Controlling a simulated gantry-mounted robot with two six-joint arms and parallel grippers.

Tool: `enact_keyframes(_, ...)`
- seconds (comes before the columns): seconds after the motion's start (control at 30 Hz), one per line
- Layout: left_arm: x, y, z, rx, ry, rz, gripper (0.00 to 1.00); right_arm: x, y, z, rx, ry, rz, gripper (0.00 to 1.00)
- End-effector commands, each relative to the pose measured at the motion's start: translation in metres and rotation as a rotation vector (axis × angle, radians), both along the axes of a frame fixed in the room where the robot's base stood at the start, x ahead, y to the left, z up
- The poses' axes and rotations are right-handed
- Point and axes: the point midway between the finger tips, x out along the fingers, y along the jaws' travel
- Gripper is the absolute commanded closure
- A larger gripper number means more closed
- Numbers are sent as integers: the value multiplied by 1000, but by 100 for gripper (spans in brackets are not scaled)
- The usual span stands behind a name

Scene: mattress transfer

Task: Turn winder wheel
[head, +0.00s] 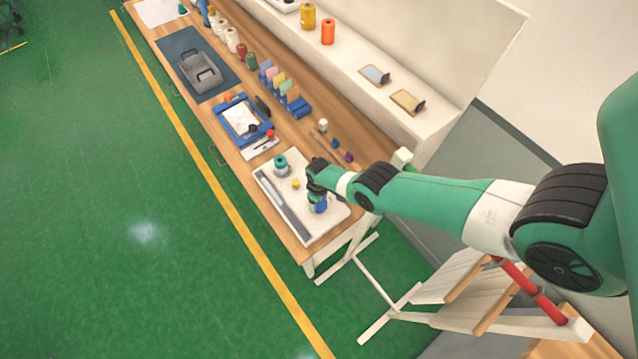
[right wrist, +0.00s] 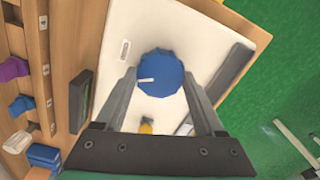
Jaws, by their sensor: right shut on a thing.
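The winder wheel is a blue, many-sided knob with a white mark; it shows in the right wrist view (right wrist: 160,66) and, small, in the head view (head: 321,207). It sits on a white board (head: 271,181) at the near end of the long bench. My right gripper (head: 318,194) reaches down over it from the right. In the right wrist view, the two fingers of my right gripper (right wrist: 159,80) lie on opposite sides of the wheel, shut on it. The white mark points left in that view. My left gripper is in neither view.
The white board also holds a teal-topped spool (head: 281,163), a small yellow piece (head: 296,184) and a long grey bar (head: 287,210). A blue frame (head: 262,136) and a grey tray (head: 199,72) lie farther along.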

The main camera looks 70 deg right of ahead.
Motion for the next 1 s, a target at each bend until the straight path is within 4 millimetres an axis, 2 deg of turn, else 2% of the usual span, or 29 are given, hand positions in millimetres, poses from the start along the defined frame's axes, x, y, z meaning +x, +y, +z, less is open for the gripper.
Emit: enact_keyframes(1.0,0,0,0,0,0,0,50,0,0,-1,0,1,964,85)
